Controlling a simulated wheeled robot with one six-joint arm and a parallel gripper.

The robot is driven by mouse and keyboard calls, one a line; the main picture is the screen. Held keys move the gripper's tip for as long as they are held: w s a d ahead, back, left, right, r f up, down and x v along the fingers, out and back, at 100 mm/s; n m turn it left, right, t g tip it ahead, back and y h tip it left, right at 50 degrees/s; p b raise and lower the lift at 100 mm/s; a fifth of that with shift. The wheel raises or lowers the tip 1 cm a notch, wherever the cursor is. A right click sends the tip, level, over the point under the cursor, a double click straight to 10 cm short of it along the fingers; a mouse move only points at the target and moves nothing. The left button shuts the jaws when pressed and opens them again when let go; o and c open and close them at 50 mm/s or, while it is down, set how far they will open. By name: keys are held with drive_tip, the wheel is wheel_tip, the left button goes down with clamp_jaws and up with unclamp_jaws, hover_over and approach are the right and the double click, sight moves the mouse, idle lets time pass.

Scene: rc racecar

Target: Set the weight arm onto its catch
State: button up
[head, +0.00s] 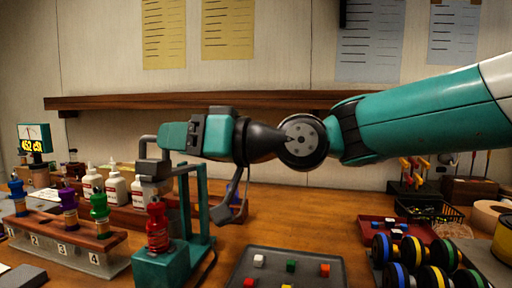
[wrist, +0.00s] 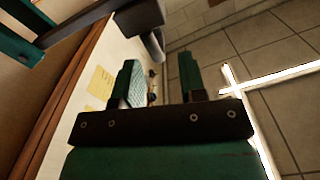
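The teal test stand (head: 200,195) stands on the bench at left centre, with a red damper (head: 157,226) upright at its front. A grey block with a bent bar, seemingly the weight arm (head: 150,160), is at its top. In the wrist view a dark rod and grey block (wrist: 140,18) lie just beyond my fingertips. My gripper (head: 172,136) points left above the stand, close to the grey block; contact cannot be told. In the wrist view my gripper (wrist: 160,80) has its fingers apart, with only background between them. I cannot clearly identify the catch.
A rack (head: 80,240) with coloured dampers stands at left, with white bottles (head: 115,188) behind. A dark tray (head: 285,252) of small cubes lies at front centre, and coloured wheels (head: 425,262) stand at right. A wooden shelf (head: 210,101) runs along the wall behind my arm.

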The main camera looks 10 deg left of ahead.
drive_tip(key=d+b, duration=0.1)
drive_tip(key=d, duration=1.2)
drive_tip(key=shift+s+b, duration=0.35)
drive_tip(key=shift+a, duration=0.1)
